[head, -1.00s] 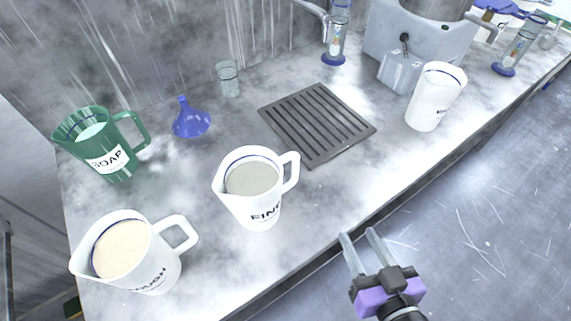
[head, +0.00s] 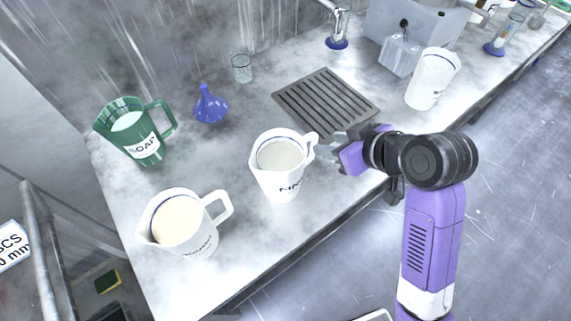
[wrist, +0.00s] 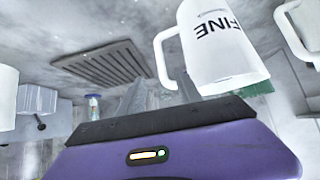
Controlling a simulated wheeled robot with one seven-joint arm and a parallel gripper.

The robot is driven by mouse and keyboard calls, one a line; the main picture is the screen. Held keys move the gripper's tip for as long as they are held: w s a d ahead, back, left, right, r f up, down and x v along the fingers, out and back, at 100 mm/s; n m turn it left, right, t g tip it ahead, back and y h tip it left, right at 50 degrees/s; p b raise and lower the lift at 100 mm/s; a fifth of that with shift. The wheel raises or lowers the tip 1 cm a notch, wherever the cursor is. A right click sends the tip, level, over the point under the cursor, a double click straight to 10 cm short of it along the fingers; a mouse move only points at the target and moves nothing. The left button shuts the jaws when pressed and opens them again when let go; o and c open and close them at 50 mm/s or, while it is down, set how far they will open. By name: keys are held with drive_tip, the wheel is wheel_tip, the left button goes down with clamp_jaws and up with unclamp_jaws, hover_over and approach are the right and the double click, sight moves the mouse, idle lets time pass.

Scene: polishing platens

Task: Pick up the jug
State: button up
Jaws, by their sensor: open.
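The white jug marked FINE (head: 281,180) stands upright on the bench with pale grey contents, its handle towards my gripper. In the wrist view the same jug (wrist: 222,50) fills the upper right. My gripper (head: 328,148) is open right beside the handle. In the wrist view the handle shows between the two fingers of my gripper (wrist: 158,93); I cannot tell how deep it sits. Other jugs are a white one with cream contents (head: 200,240) at front left, a green SOAP jug (head: 143,148) behind it and a white jug (head: 430,80) at back right.
A slotted grey drain mat (head: 322,102) lies behind my gripper. A blue funnel (head: 209,106) and a small glass (head: 242,68) stand near the wall. A grey machine (head: 400,50) is at the back. The bench's front edge runs below my arm.

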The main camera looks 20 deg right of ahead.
drive_tip(key=x, duration=0.5)
drive_tip(key=p+x, duration=0.1)
drive_tip(key=x, duration=0.1)
drive_tip(key=shift+a+f, duration=0.2)
drive_tip(key=shift+f, duration=0.35)
drive_tip(key=shift+c, duration=0.2)
clamp_jaws()
idle(0.7)
drive_tip(key=shift+r, duration=0.2)
